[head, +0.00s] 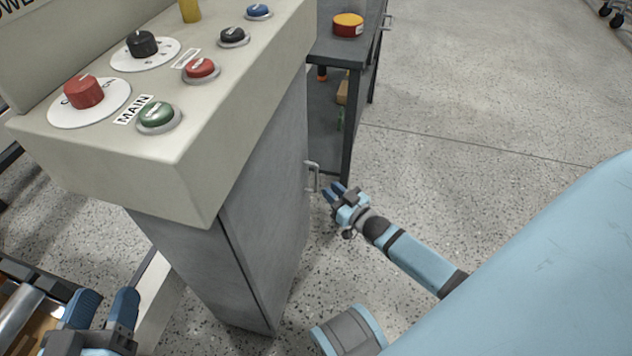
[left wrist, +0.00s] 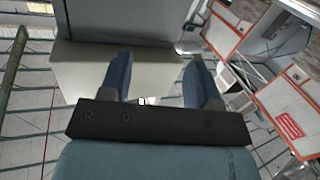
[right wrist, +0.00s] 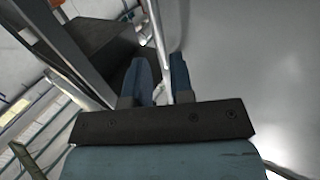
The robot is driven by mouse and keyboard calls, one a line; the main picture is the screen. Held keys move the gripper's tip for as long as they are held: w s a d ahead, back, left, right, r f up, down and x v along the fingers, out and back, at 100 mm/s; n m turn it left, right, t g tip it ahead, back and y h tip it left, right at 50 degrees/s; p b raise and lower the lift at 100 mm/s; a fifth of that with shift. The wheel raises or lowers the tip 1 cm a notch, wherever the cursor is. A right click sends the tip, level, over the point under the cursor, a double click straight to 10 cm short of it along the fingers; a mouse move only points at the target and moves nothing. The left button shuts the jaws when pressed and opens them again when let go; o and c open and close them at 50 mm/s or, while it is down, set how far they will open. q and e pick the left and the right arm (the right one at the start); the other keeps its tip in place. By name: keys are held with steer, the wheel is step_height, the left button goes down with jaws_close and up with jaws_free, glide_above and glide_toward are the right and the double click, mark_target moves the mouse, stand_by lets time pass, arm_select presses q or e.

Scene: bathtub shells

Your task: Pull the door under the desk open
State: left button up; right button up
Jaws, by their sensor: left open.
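The grey cabinet (head: 266,215) under the control desk (head: 175,160) has a door with a metal pull handle (head: 313,177) on its right side. The door looks shut. My right gripper (head: 335,190) is just right of the handle, fingers pointing at it. In the right wrist view, a thin pale bar (right wrist: 155,35) runs between or just behind the close-set fingers (right wrist: 162,80); I cannot tell whether they touch it. My left gripper (head: 102,308) is open and empty at the lower left, away from the handle; its parted fingers (left wrist: 158,80) show in the left wrist view.
The desk top carries a red knob (head: 84,91), a black knob (head: 141,43) and several push buttons. A dark table (head: 345,50) with a red and yellow button (head: 348,24) stands behind the cabinet. The speckled floor (head: 470,90) to the right is mostly clear.

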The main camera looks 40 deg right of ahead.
mark_target(316, 189)
steer(key=w, duration=0.2)
steer(key=w+b, duration=0.1)
steer(key=w, duration=0.1)
steer(key=w+b, duration=0.1)
steer(key=w, duration=0.2)
steer(key=shift+a, duration=0.4)
arm_select(q)
steer(key=shift+w+a+r+m+t+h, duration=0.15)
steer(key=shift+w+a+m+t+h, duration=0.25)
steer(key=shift+w+m, duration=0.4)
steer(key=shift+s, duration=0.1)
arm_select(e)
jaws_close()
